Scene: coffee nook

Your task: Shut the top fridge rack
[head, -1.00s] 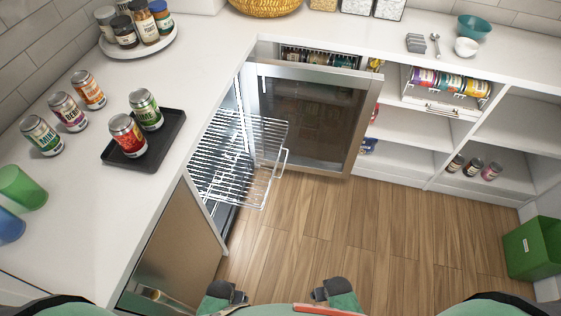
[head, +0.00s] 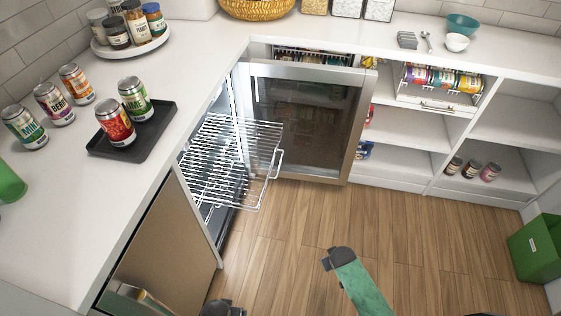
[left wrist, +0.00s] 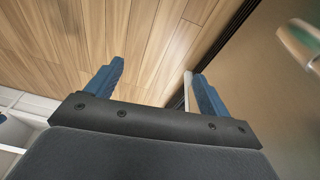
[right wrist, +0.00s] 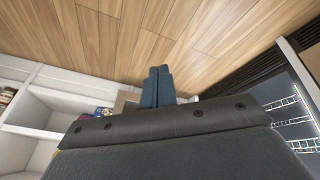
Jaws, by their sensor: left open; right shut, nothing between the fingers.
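The top fridge rack (head: 262,152) is a wire shelf with a looped front handle, pulled out of the open fridge under the left counter. The glass fridge door (head: 305,122) stands wide open against the back cabinets. My right gripper (head: 331,262) is over the floor in front of the rack and to its right, apart from it. In the right wrist view its blue fingers (right wrist: 158,72) are together and empty; wire rack bars (right wrist: 284,103) show at that view's right edge. My left gripper (head: 224,309) is low at the bottom edge; its fingers (left wrist: 155,75) are apart and empty.
A black tray (head: 98,152) with two cans stands on the left counter, several cans beside it. Open shelves (head: 405,133) line the back right, and a green bin (head: 538,250) stands at the right. The wood floor (head: 420,235) is clear.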

